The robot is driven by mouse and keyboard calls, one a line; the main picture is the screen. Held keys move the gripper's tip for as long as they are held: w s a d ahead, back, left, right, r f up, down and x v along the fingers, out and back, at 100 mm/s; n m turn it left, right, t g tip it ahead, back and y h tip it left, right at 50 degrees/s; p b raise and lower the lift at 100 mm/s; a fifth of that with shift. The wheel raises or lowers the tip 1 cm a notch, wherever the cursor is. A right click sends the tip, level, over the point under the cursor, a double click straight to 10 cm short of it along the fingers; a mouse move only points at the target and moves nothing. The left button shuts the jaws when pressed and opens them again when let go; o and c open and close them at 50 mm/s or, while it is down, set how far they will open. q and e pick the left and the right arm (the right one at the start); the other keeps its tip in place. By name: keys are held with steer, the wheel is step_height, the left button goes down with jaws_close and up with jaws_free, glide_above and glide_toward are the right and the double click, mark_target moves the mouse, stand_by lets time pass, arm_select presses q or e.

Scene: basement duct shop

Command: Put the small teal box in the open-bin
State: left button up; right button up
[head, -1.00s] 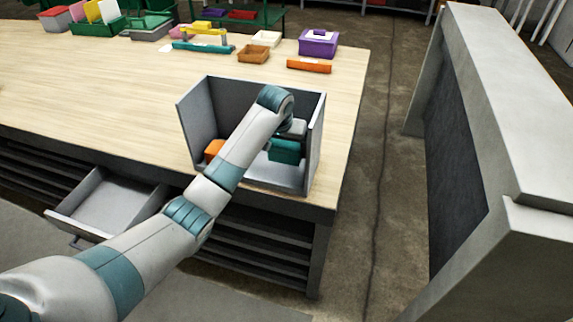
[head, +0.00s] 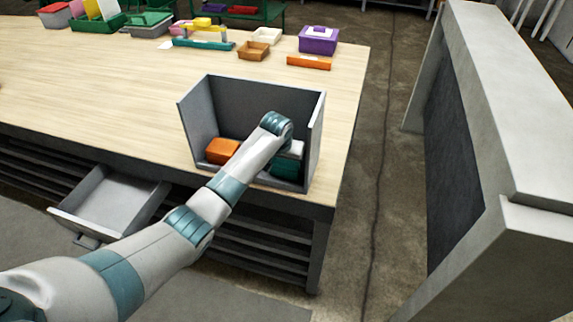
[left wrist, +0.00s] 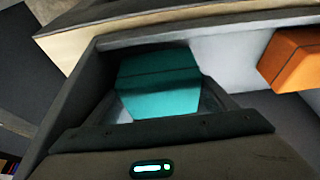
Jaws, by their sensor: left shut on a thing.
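The small teal box (head: 285,168) is inside the grey open-bin (head: 222,98), near its right wall. It also shows in the left wrist view (left wrist: 158,82), between my fingers. My left gripper (head: 290,152) is shut on the teal box, reaching in through the bin's open front. My arm partly covers the box. I cannot tell whether the box touches the bin floor. My right gripper is not in view.
An orange box (head: 222,150) lies in the left part of the bin; it also shows in the left wrist view (left wrist: 295,60). An open drawer (head: 108,205) juts out below the tabletop. Trays and boxes, including a purple one (head: 318,40), stand at the back. The table's left middle is clear.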

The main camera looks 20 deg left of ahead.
arm_select(q)
steer(key=shift+f, duration=0.5)
steer(key=shift+f, duration=0.1)
steer(key=o, duration=0.9)
steer(key=b+v, duration=0.1)
steer(key=v, duration=1.1)
steer(key=shift+b, duration=0.4)
